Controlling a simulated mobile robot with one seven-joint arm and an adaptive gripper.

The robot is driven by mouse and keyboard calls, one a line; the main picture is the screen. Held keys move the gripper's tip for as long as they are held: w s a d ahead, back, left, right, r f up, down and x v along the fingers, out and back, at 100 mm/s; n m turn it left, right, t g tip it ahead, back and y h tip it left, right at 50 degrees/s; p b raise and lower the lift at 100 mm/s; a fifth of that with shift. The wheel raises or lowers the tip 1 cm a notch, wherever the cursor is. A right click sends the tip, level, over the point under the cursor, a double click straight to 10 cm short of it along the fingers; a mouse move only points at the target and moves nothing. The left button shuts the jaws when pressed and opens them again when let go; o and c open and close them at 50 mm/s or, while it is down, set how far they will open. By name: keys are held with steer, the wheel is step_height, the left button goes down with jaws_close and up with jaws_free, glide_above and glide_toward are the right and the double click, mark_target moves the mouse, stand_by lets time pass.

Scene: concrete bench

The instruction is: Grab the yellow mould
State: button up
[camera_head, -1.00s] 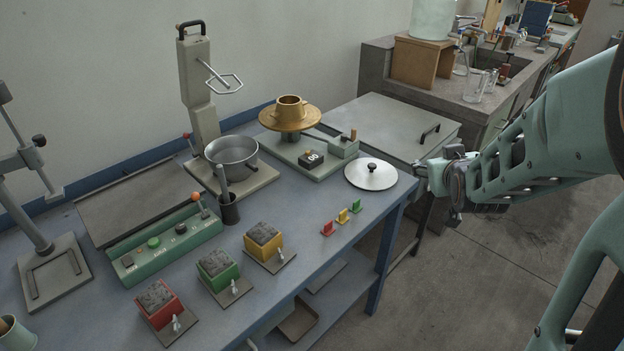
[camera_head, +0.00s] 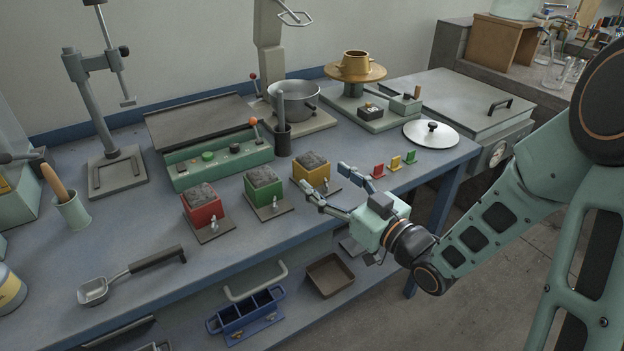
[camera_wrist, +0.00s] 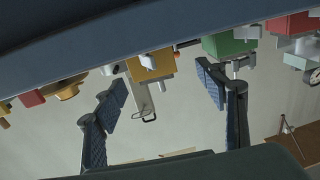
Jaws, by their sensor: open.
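The yellow mould (camera_head: 311,173) is a small yellow box filled with dark grey material. It sits on a grey plate with a clamp near the front edge of the bench, right of the green mould (camera_head: 264,190) and the red mould (camera_head: 202,207). My gripper (camera_head: 325,178) is open and empty in front of the yellow mould, its two fingers pointing towards it. In the wrist view, which looks upside down, the yellow mould (camera_wrist: 152,67) shows beyond and between the spread fingers (camera_wrist: 160,82). No contact is visible. The green mould (camera_wrist: 230,44) is beside it.
Small red, yellow and green tags (camera_head: 395,163) stand just right of the yellow mould. A grey pot (camera_head: 293,101), a dark cylinder with a handle (camera_head: 282,140) and a green control box (camera_head: 220,160) stand behind. A blue tray (camera_head: 245,318) lies on the lower shelf.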

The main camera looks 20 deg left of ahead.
mark_target(320, 168)
steer(key=x, duration=0.3)
steer(key=b+x, duration=0.1)
steer(key=x, duration=0.2)
steer(key=shift+w+r, duration=0.1)
steer(key=shift+w, duration=0.35)
steer(key=shift+d, duration=0.1)
steer(key=shift+c, duration=0.3)
jaws_close()
steer(key=shift+r, duration=0.15)
